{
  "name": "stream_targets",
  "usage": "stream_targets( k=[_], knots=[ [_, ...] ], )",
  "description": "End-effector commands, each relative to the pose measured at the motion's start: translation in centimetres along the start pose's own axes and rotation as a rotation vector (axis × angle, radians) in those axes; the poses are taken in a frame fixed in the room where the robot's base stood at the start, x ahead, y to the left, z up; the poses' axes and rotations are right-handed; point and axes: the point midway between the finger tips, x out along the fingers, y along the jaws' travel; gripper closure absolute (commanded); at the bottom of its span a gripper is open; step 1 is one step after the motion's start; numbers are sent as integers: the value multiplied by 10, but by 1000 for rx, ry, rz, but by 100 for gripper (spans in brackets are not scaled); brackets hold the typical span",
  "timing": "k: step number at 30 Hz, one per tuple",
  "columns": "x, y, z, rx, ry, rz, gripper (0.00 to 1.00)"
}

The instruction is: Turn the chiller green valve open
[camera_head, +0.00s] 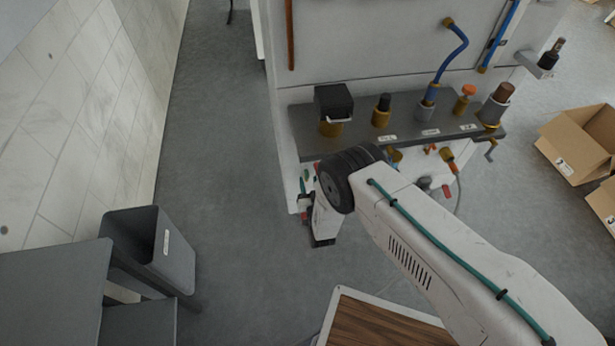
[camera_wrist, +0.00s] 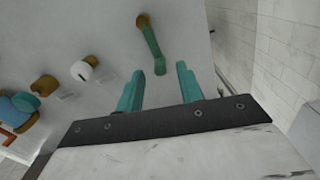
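The green valve handle (camera_wrist: 152,48) shows at the top middle of the wrist view. It is a long lever on a brass-coloured stem in a pale panel, and its free end points down toward my gripper. My gripper (camera_wrist: 160,70) has two teal fingers spread apart with nothing held between them. The lever's free end appears at the gap between the fingertips; I cannot tell how deep it reaches, and no contact is clear. In the head view, my arm reaches to the lower left of the white machine (camera_head: 380,45). Small green and red parts there are too small to tell apart.
A white round knob (camera_wrist: 84,68) and other brass fittings sit left of the lever. A dark shelf (camera_head: 410,125) with several fittings juts out above my wrist. A grey bin (camera_head: 150,250) stands left, and open cardboard boxes (camera_head: 580,145) lie right.

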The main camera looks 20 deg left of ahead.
Motion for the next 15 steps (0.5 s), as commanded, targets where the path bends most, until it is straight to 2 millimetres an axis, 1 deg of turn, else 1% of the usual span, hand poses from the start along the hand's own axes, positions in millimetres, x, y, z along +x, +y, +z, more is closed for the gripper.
stream_targets(
  k=[1,3,6,10,15],
  knots=[
    [8,1,0,0,1,1,63],
    [16,1,0,-1,0,0,63],
    [24,0,1,-1,-1,-1,63],
    [28,-1,1,-1,-3,-2,63],
    [29,-2,1,-1,-3,-3,63]
  ],
)
